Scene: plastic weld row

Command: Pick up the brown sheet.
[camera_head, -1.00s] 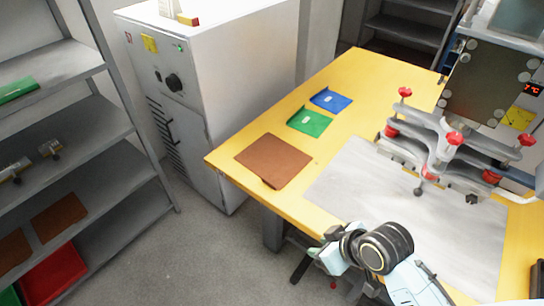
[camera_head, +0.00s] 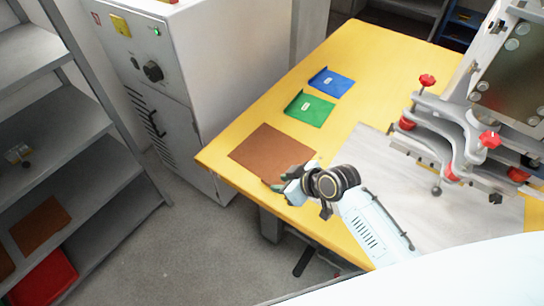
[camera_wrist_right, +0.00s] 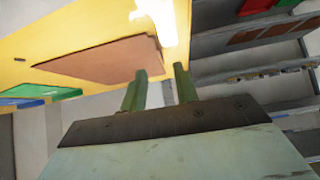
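The brown sheet (camera_head: 268,152) lies flat on the yellow table near its front left corner. It also shows in the right wrist view (camera_wrist_right: 105,62), beyond the fingers. My right gripper (camera_head: 277,185) is at the sheet's near right edge, with its fingers by that edge. In the right wrist view the two green fingers (camera_wrist_right: 160,82) stand apart with a gap between them, and no sheet shows gripped there. Whether the fingers touch the sheet I cannot tell. My left gripper is not in view.
A green sheet (camera_head: 308,108) and a blue sheet (camera_head: 331,82) lie farther back on the yellow table (camera_head: 252,115). A clamp fixture with red knobs (camera_head: 455,140) stands at right by a grey plate (camera_head: 360,145). A shelf (camera_head: 75,165) and a white cabinet (camera_head: 215,60) stand left.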

